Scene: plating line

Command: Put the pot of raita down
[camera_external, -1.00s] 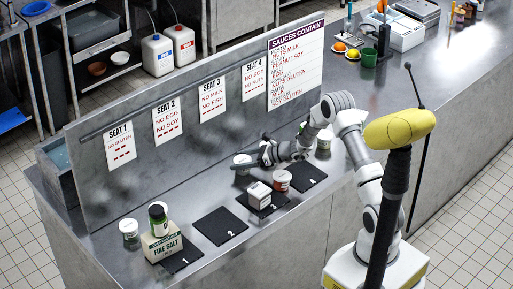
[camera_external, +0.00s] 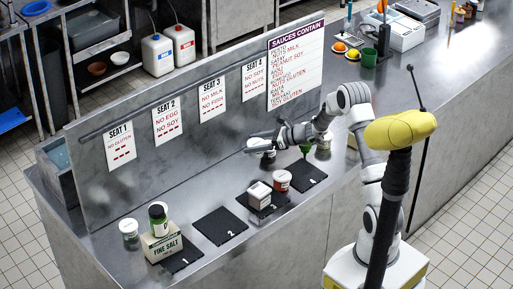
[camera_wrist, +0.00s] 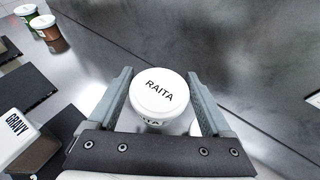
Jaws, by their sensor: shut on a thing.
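The raita pot (camera_wrist: 160,92) is white, with a round white lid marked RAITA. In the wrist view it sits upright between the two fingers of my gripper (camera_wrist: 165,98), which is shut on it. In the outside view my gripper (camera_external: 266,143) holds the pot (camera_external: 262,152) near the back panel, behind mats 3 and 4. The arm partly hides the pot there. I cannot tell whether its base touches the counter.
The white-topped gravy tub (camera_external: 259,194) stands on mat 3, with a red pot (camera_external: 282,181) beside it. Mat 4 (camera_external: 312,179) and mat 2 (camera_external: 220,226) look bare. A salt box (camera_external: 161,244) stands at mat 1. A green jar (camera_external: 305,149) stands right of my gripper.

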